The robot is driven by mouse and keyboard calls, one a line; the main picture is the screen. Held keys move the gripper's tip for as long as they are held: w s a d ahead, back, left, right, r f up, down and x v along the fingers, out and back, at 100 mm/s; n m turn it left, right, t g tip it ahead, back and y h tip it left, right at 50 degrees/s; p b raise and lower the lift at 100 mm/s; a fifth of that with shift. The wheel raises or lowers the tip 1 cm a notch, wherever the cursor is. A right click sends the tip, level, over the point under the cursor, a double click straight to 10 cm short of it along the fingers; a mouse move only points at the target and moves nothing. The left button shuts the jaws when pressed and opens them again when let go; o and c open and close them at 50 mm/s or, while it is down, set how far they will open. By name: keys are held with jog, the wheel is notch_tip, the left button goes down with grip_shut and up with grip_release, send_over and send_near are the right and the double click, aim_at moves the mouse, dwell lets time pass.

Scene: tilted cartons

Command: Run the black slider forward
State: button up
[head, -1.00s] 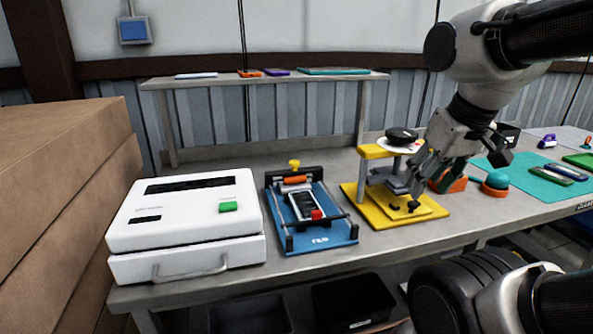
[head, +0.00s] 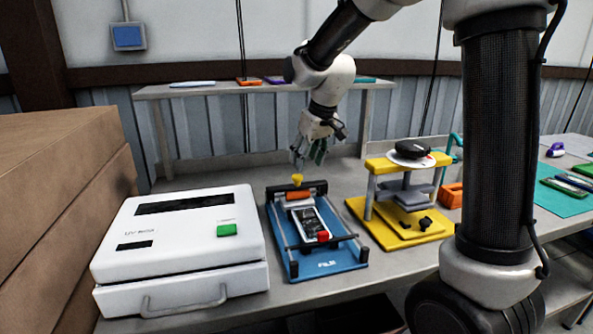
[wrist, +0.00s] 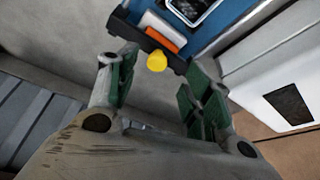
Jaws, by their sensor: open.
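The black slider (head: 313,187) is a dark bar across the back end of a blue film fixture (head: 304,268). It has a yellow knob (head: 297,179) on top and an orange and white roller (head: 298,196) in front of it. A phone-like panel (head: 309,222) and a red block (head: 323,237) lie on the fixture. My gripper (head: 306,158) is open and empty, just above and behind the knob. In the wrist view the slider (wrist: 126,20) and knob (wrist: 156,61) show between and beyond the green-padded fingers; they look apart from the knob.
A white UV box (head: 180,240) stands left of the fixture. A yellow press (head: 390,235) stands to its right. A shelf (head: 215,91) runs behind; bare bench lies between it and the fixture. Cardboard boxes (head: 60,200) are at far left.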

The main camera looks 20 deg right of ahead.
aim_at(298, 176)
jog(key=shift+n+t, duration=0.3)
jog(key=x, duration=0.3)
jog(key=w+x, duration=0.1)
jog(key=x, duration=0.3)
jog(key=shift+a+r, duration=0.1)
jog(key=shift+a, duration=0.1)
jog(key=shift+s, duration=0.1)
grip_shut()
